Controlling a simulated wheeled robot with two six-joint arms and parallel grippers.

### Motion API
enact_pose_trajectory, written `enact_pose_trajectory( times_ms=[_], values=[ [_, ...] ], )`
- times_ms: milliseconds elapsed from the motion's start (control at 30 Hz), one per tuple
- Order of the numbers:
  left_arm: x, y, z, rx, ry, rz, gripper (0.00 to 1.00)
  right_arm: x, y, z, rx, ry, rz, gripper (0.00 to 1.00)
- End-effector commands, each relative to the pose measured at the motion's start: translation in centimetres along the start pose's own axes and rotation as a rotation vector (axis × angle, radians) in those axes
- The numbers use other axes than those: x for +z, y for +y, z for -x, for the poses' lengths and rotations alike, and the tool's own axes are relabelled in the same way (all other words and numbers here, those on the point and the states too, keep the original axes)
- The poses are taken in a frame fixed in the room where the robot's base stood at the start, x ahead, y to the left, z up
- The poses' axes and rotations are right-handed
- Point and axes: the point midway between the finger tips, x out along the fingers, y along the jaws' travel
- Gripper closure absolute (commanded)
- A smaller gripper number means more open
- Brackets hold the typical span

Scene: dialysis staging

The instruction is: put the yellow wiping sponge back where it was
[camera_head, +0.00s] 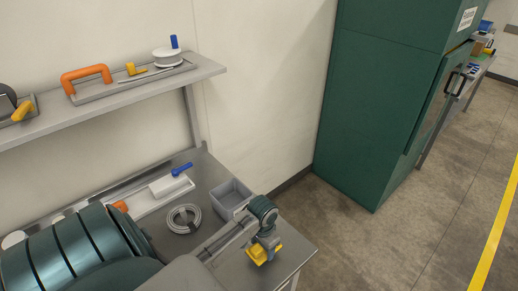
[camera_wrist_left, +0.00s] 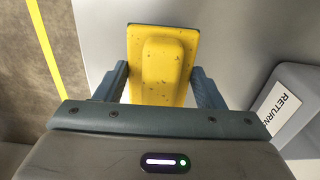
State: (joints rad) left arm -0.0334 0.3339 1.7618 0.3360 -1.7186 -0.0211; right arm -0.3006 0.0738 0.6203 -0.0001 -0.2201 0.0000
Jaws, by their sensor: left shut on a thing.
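The yellow wiping sponge (camera_head: 258,254) shows over the right end of the steel table, near its front corner. My left gripper (camera_head: 266,244) is shut on it. In the left wrist view the sponge (camera_wrist_left: 160,65) sits between the two fingers of my gripper (camera_wrist_left: 160,85), its dark-speckled face and raised middle showing. I cannot tell whether the sponge touches the tabletop. My right gripper is not in view.
A grey open bin (camera_head: 231,195) stands behind my gripper; a grey box labelled "RETURN" (camera_wrist_left: 300,105) shows in the wrist view. A coiled tube (camera_head: 184,218) and a white tray (camera_head: 150,198) lie left. The wall shelf (camera_head: 211,69) hangs above. A green cabinet (camera_head: 375,110) stands right.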

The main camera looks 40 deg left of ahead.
Motion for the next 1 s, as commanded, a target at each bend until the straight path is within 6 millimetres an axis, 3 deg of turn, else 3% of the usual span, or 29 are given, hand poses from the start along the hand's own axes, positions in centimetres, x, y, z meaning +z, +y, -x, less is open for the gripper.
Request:
enact_pose_trajectory(
  times_ms=[267,500,867,900,1000],
  values=[
    [-0.7,-2.5,-0.2,0.0,-0.002,0.0,0.59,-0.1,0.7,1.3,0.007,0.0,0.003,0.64],
    [-0.7,-2.2,-3.4,0.002,0.0,0.0,0.59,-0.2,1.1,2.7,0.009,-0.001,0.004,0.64],
    [-0.7,-2.3,-4.0,0.0,0.0,-0.001,0.59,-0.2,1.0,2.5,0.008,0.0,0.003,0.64],
    [-0.7,-2.3,-4.0,0.0,0.0,-0.001,0.35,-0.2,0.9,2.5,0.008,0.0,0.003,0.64],
    [-0.7,-2.3,-4.0,0.0,0.001,-0.002,0.16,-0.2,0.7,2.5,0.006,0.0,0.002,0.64]
  ],
)
